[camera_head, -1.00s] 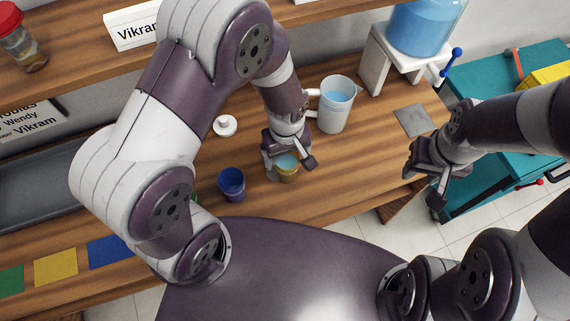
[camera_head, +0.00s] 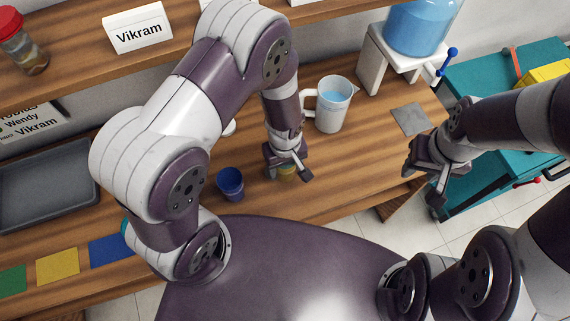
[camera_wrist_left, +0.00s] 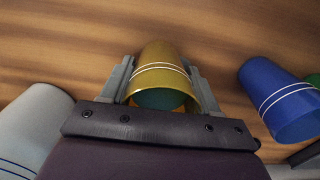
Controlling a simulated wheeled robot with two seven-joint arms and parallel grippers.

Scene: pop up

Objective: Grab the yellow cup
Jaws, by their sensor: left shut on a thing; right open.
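The yellow cup (camera_wrist_left: 160,75) with thin white bands shows between the two fingers of my left gripper in the left wrist view. Something teal shows inside its mouth. My left gripper (camera_head: 287,170) is shut on the cup, with a finger against each side. In the head view the gripper hides most of the yellow cup (camera_head: 287,170), which is at the wooden counter (camera_head: 330,180). I cannot tell whether it touches the wood. My right gripper (camera_head: 424,178) is open and empty, over the counter's right end.
A blue cup (camera_head: 230,183) stands left of the left gripper. A white pitcher (camera_head: 331,112) with blue liquid stands behind it. A water dispenser (camera_head: 420,25) is at the back right. A grey tray (camera_head: 45,185) and coloured squares (camera_head: 57,266) lie at the left.

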